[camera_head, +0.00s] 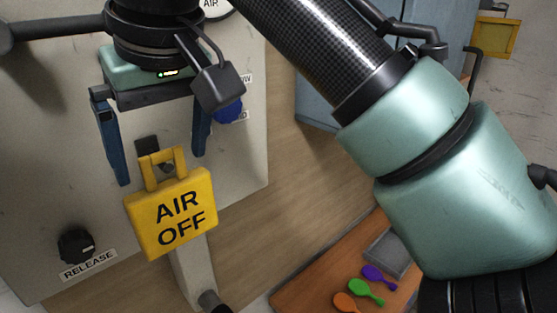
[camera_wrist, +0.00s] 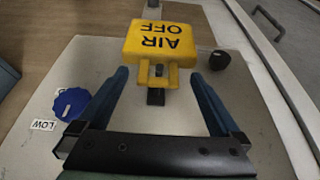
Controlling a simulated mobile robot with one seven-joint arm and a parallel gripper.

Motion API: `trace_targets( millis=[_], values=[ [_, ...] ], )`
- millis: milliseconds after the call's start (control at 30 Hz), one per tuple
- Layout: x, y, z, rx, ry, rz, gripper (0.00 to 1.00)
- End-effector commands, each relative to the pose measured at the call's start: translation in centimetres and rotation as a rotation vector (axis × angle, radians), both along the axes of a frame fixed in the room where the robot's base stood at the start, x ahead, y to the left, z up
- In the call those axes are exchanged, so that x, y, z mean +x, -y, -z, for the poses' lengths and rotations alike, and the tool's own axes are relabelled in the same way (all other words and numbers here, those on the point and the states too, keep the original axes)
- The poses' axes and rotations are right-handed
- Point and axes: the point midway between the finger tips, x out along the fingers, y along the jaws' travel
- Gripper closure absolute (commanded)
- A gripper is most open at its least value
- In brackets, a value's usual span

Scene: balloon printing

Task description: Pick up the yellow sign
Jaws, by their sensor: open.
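The yellow sign (camera_head: 172,213) reads "AIR OFF" and hangs by its handle from a dark hook (camera_head: 148,148) on the grey panel. In the wrist view the sign (camera_wrist: 160,42) appears upside down at the top, beyond the fingertips. My gripper (camera_head: 161,169) is open, with its two blue fingers pointing down on either side of the sign's handle (camera_head: 163,167). The handle also shows between the fingers in the wrist view (camera_wrist: 158,72). The fingers look apart from the sign, and nothing is held.
A black knob (camera_head: 76,246) labelled RELEASE is at the lower left of the panel (camera_head: 45,160). A blue knob (camera_wrist: 70,103) is beside one finger.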

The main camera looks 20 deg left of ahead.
Motion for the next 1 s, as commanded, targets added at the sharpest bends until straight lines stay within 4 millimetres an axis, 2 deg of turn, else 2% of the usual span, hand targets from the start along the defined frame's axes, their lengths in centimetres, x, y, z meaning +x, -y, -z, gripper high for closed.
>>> trace_targets(
  millis=[300, 833, 867, 1000],
  values=[
    [0.08, -0.22, 0.63, 0.001, 0.000, 0.000, 0.02],
    [0.08, -0.20, 0.62, 0.000, 0.000, 0.000, 0.97],
    [0.08, -0.20, 0.62, 0.000, 0.000, 0.000, 1.00],
    [0.07, -0.20, 0.62, 0.000, 0.000, 0.000, 1.00]
  ],
)
